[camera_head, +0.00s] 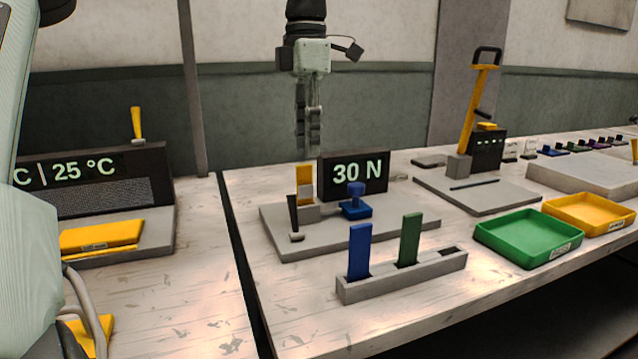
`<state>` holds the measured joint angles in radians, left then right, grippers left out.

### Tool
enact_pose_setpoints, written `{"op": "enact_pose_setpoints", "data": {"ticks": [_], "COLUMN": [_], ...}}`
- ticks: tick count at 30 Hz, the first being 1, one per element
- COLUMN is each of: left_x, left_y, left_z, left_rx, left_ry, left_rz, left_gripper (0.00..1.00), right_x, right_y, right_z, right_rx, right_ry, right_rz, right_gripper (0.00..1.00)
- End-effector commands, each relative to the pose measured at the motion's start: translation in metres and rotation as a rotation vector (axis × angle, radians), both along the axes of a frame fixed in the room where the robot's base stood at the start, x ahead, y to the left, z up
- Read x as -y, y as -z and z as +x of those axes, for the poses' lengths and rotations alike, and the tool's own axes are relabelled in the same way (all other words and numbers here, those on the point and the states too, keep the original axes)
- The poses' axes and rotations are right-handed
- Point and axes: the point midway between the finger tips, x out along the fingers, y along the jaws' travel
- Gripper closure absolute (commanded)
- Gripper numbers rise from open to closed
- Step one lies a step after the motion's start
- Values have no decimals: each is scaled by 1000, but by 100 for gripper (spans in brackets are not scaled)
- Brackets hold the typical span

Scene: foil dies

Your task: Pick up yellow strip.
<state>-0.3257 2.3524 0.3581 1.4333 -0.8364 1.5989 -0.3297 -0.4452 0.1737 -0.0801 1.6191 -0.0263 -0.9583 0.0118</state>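A yellow upright piece (305,173), which looks like the yellow strip, stands just below the fingertips, beside the 30 N display. I cannot tell whether the fingers touch it. A grey rack (400,277) in front holds an upright blue strip (360,250) and a green strip (410,238); its right slot is empty. My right gripper is not in view.
The grey plate (345,235) carries the 30 N display (352,175), a blue knob (356,200) and a black lever (294,217). A green tray (528,238) and a yellow tray (590,213) lie right. A yellow-levered press (474,115) stands behind. A gap separates the two tables.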

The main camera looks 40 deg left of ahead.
Motion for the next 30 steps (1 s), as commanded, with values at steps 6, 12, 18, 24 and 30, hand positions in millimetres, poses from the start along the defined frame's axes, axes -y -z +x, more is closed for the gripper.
{"op": "enact_pose_setpoints", "data": {"ticks": [6,12,18,24,30], "left_x": [0,-3,-8,-8,-8], "left_y": [19,36,66,78,78], "left_z": [0,-1,-2,-1,-1], "left_rx": [-2,-1,-3,0,0], "left_ry": [1,0,1,-1,0], "left_rz": [-1,-2,-2,0,0], "left_gripper": [69,69,69,69,79], "right_x": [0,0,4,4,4], "right_y": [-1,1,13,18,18], "right_z": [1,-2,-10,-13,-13], "right_rx": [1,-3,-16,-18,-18], "right_ry": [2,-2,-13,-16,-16], "right_rz": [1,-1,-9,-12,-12], "right_gripper": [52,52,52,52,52]}}
